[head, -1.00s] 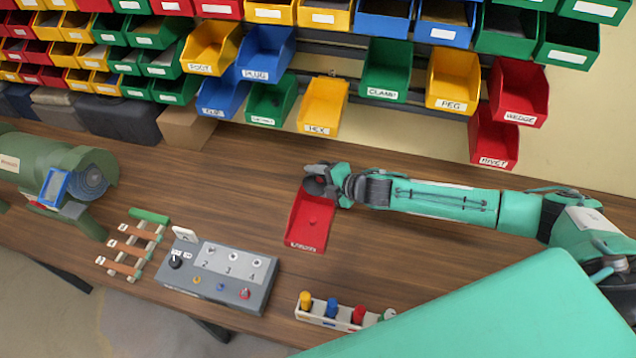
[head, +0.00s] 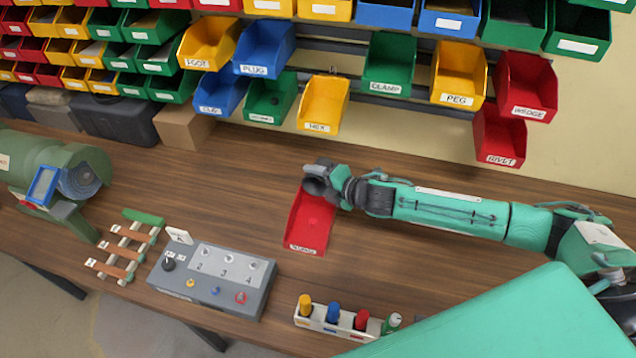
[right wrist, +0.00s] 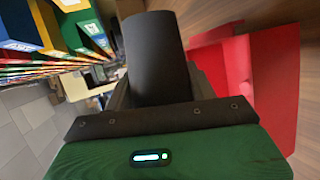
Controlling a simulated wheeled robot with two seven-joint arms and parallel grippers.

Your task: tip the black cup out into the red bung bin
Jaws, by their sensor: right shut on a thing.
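The red bin (head: 310,226) lies on the wooden bench in the middle of the head view, with a white label on its front that is too small to read surely. My right gripper (head: 340,190) is at the bin's back end, shut on the black cup (head: 317,184). The cup is held over the back part of the bin and looks tilted. In the right wrist view the cup (right wrist: 155,58) stands between the fingers, with the red bin (right wrist: 273,80) to its right. The cup's contents are hidden. My left gripper is not in view.
A grey switch box (head: 213,280) and a small wooden rack (head: 125,245) are left of the bin. A white holder (head: 345,325) with coloured pegs is in front. A green machine (head: 50,175) stands far left. Wall bins hang behind. Bare bench surrounds the red bin.

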